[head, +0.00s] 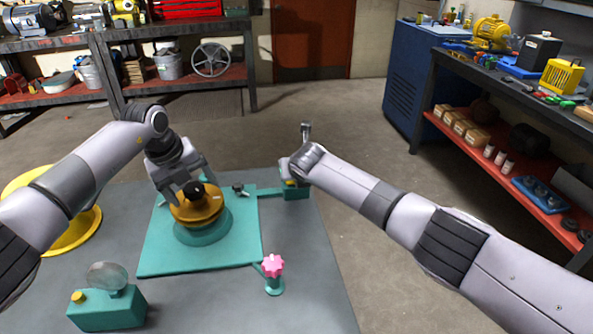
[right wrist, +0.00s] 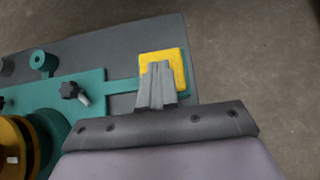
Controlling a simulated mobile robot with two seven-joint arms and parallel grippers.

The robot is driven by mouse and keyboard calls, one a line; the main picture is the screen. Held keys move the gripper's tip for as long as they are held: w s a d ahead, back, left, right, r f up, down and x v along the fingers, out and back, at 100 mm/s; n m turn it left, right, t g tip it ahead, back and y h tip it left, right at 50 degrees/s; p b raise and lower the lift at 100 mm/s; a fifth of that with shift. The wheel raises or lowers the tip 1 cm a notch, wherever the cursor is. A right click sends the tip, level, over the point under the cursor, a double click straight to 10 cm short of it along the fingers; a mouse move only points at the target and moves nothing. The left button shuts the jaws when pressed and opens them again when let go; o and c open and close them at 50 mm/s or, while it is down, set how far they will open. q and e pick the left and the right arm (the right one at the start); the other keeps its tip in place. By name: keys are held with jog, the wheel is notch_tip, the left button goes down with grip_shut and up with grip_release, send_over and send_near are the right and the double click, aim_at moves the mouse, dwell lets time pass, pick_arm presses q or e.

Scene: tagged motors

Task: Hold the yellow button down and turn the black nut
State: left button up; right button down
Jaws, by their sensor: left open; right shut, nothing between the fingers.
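The black nut (head: 196,189) sits on top of an orange-brown drum (head: 201,212) on the teal base plate (head: 158,256). My left gripper (head: 187,184) is open, with its fingers low at the nut; I cannot tell if they touch it. The square yellow button (right wrist: 149,60) sits on a teal block (head: 297,193) at the plate's right side. My right gripper (right wrist: 158,68) is shut and empty, its fingertips over the button. Contact and how far the button is pressed cannot be told. In the head view my right wrist hides most of the button.
A black knob (right wrist: 72,90) stands on the plate between drum and block. A pink knob (head: 273,265) stands at the plate's front right. A teal box with a clear dome (head: 108,276) is front left, a yellow ring (head: 82,232) far left. The table's front middle is clear.

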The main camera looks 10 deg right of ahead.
pick_arm(q)
jog(key=n+y, duration=0.1)
jog(key=n, duration=0.5)
jog(key=shift+d+t+y, duration=0.2)
jog(key=shift+t+y, duration=0.1)
jog(key=shift+y, duration=0.1)
jog(key=n+y, duration=0.1)
jog(key=n, duration=0.6)
jog(key=shift+s+d+y, duration=0.1)
jog(key=shift+y, duration=0.3)
jog(key=shift+f, duration=0.15)
